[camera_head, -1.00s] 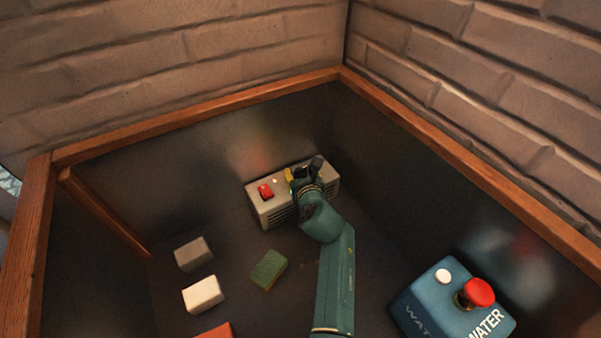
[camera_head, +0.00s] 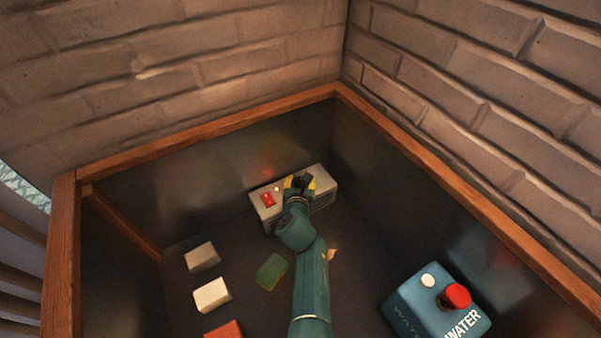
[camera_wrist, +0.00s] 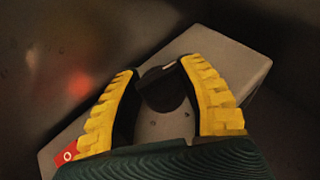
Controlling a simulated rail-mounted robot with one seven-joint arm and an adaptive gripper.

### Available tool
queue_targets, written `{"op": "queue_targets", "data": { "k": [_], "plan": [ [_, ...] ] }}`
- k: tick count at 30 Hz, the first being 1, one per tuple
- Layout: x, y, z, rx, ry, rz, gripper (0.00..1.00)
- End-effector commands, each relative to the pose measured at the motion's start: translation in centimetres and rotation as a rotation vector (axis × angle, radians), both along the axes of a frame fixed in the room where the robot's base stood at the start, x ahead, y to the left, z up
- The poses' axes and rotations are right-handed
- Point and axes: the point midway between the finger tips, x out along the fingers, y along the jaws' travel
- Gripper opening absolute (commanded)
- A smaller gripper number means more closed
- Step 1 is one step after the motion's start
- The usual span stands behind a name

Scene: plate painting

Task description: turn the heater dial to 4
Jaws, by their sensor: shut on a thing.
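The heater is a grey box (camera_head: 268,215) against the back wall of the bin, with a red switch (camera_head: 268,199) and a small pale light (camera_head: 277,188) on its top. It also shows in the wrist view (camera_wrist: 240,62), with the red switch at its lower left. The black dial (camera_wrist: 165,88) stands on the heater's top between my yellow fingers. My gripper (camera_head: 300,184) is over the right part of the heater, shut on the dial; it fills the lower wrist view (camera_wrist: 160,95). The dial's number marks cannot be read.
A grey block (camera_head: 202,257), a white block (camera_head: 212,295), a green block (camera_head: 271,272) and an orange block (camera_head: 224,330) lie left of my arm. A blue WATER box (camera_head: 425,305) with a red knob stands at right. Wooden-edged walls surround the floor.

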Motion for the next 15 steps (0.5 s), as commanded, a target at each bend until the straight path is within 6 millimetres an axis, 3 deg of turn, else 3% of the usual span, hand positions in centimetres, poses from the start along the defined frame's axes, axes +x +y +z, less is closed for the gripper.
{"op": "queue_targets", "data": {
  "k": [15],
  "plan": [
    [0.1, 0.2, -0.9, 0.0, -0.002, -0.377, 0.05]
  ]
}}
